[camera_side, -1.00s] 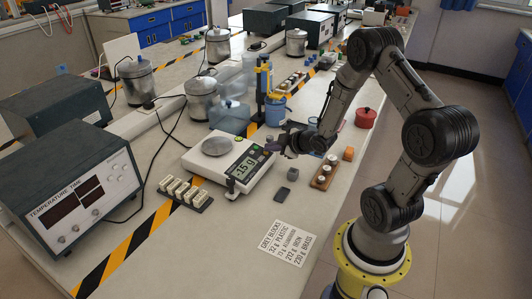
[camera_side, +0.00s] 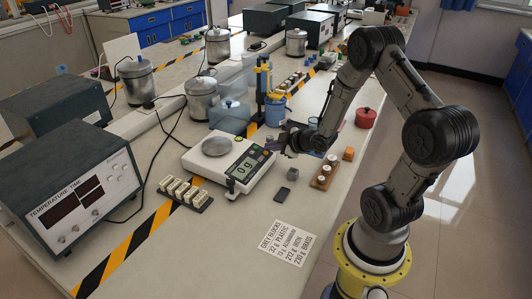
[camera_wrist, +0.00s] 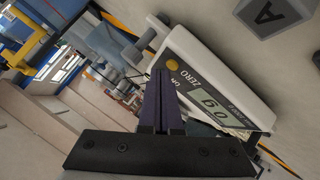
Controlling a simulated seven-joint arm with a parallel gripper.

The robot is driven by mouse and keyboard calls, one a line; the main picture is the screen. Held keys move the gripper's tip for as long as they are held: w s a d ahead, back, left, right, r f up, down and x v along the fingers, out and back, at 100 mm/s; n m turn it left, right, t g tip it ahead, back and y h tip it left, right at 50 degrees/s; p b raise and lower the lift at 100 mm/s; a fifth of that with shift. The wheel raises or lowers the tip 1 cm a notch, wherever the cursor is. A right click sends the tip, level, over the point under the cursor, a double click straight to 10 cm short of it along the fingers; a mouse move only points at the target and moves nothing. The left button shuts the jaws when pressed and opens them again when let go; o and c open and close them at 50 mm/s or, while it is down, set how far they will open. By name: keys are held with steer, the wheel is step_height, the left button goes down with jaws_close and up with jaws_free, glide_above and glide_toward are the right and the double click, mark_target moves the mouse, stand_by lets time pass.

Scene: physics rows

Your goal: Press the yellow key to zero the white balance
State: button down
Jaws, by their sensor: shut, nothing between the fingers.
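The white balance (camera_side: 230,166) stands on the bench with its round grey pan (camera_side: 216,146) empty. Its display (camera_side: 242,171) reads 0 g, and the reading also shows in the wrist view (camera_wrist: 212,108). The yellow key (camera_wrist: 172,64) is on the balance's front panel beside the word ZERO, uncovered in the wrist view. In the side view the key is too small to make out clearly. My gripper (camera_side: 275,143) is shut and empty at the panel's right end. In the wrist view its fingertips (camera_wrist: 161,72) appear close beside the key; I cannot tell whether they touch it.
A wooden rack with weights (camera_side: 324,174), an orange block (camera_side: 348,154) and a red pot (camera_side: 366,118) are beyond. A row of small blocks (camera_side: 186,193) stands in front.

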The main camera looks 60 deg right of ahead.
steer(key=shift+r, duration=0.3)
steer(key=r, duration=0.2)
steer(key=s+r, duration=0.1)
steer(key=r, duration=0.2)
stand_by(0.4)
stand_by(0.5)
